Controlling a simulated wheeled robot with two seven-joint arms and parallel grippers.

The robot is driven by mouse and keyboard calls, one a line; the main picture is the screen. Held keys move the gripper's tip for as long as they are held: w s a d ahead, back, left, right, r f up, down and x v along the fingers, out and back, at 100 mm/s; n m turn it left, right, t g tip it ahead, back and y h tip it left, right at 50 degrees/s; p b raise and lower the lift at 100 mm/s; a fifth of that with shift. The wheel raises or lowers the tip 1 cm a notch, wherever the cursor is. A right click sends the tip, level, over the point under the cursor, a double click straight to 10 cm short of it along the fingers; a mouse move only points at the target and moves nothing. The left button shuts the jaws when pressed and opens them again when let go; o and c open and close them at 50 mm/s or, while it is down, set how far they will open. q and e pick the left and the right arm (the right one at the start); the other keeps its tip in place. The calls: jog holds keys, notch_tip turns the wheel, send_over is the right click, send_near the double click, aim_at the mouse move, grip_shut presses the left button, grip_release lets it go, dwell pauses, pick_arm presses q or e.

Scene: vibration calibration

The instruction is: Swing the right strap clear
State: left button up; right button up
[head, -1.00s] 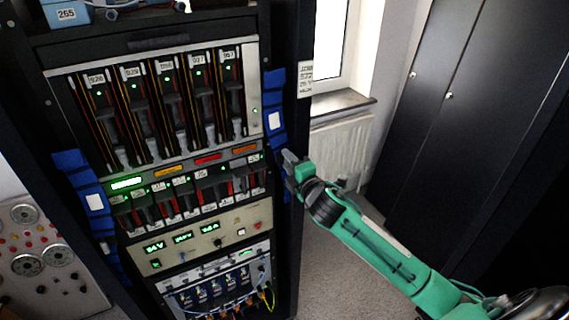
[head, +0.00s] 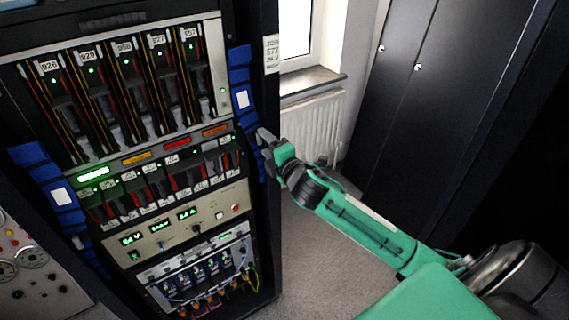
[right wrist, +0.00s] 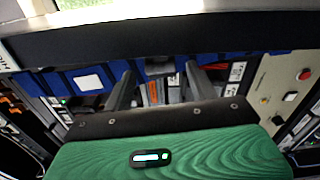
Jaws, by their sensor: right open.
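The right strap (head: 240,72) is a blue band with a white patch, running down the right front edge of the rack. In the right wrist view the strap (right wrist: 55,82) crosses from left to right beyond the fingers. My right gripper (head: 266,146) is at the strap's lower part, below the white patch. Its two fingers are apart in the right wrist view (right wrist: 160,80), with part of the strap showing behind and between them. I cannot tell whether they touch it. My left gripper is not in view.
The rack holds tall modules (head: 125,90), a row of smaller modules and a meter panel (head: 170,228). A left blue strap (head: 38,155) runs down its other side. A radiator (head: 312,130) and dark cabinets (head: 440,100) stand to the right, with free floor between.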

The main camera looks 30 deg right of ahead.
jog(key=s+b, duration=0.3)
jog(key=s, duration=0.8)
jog(key=shift+s+d, duration=0.2)
jog(key=shift+d, duration=0.05)
